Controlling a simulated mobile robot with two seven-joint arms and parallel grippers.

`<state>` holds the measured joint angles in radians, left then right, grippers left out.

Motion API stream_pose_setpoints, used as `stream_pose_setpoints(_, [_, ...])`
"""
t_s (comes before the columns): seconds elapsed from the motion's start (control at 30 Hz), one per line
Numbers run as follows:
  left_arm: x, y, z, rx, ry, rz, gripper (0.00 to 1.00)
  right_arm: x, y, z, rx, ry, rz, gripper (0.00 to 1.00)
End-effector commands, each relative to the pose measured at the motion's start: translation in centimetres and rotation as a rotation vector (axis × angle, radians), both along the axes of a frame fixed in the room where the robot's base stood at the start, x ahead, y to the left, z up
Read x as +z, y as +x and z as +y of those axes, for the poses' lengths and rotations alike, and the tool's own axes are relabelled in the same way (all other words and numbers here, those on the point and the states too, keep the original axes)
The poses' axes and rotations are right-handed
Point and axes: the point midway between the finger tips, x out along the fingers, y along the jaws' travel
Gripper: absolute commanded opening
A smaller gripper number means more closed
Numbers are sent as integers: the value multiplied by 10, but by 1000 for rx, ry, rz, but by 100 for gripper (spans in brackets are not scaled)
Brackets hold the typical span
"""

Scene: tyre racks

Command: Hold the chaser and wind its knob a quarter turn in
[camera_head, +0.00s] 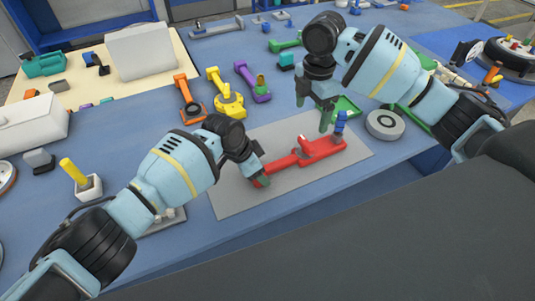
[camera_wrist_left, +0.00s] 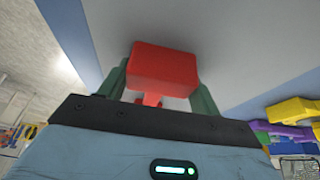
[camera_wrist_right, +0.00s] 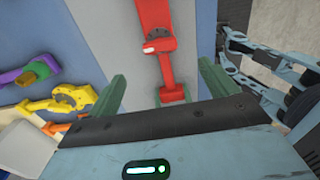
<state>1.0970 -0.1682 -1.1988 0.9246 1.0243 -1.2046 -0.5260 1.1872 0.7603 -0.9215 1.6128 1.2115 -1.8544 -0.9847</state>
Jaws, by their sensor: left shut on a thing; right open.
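The chaser (camera_head: 318,150) is a long red tool lying on a grey mat. It also shows in the right wrist view (camera_wrist_right: 154,14). A round red knob with a pale mark (camera_wrist_right: 160,44) sits along its length. My left gripper (camera_head: 257,178) is shut on the chaser's left end, and the left wrist view shows the red end block (camera_wrist_left: 163,70) between its green fingers. My right gripper (camera_head: 315,107) is open and empty above the chaser, its fingers pointing down and clear of the knob.
The grey mat (camera_head: 235,198) has bare room around the chaser. Behind it stand orange (camera_head: 187,98), yellow (camera_head: 229,100) and purple (camera_head: 253,83) tools. A round grey disc (camera_head: 385,124) lies to the right. A white holder with a yellow handle (camera_head: 73,172) stands at left.

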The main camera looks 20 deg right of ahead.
Motion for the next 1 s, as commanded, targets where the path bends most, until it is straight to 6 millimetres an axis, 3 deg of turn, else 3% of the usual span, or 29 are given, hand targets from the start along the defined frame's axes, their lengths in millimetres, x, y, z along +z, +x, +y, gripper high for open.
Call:
stream_pose_setpoints(0.27, [0, 0, 0, 1, 0, -1, 34, -11, 0, 0, -1, -1, 2, 85])
stream_pose_setpoints(0.8, [0, 0, 0, 0, 0, -1, 34, -95, 0, 0, -1, -1, 1, 85])
stream_pose_setpoints(1.0, [0, 0, 0, 0, 0, -1, 34, -114, 0, 0, -1, 0, 1, 85])
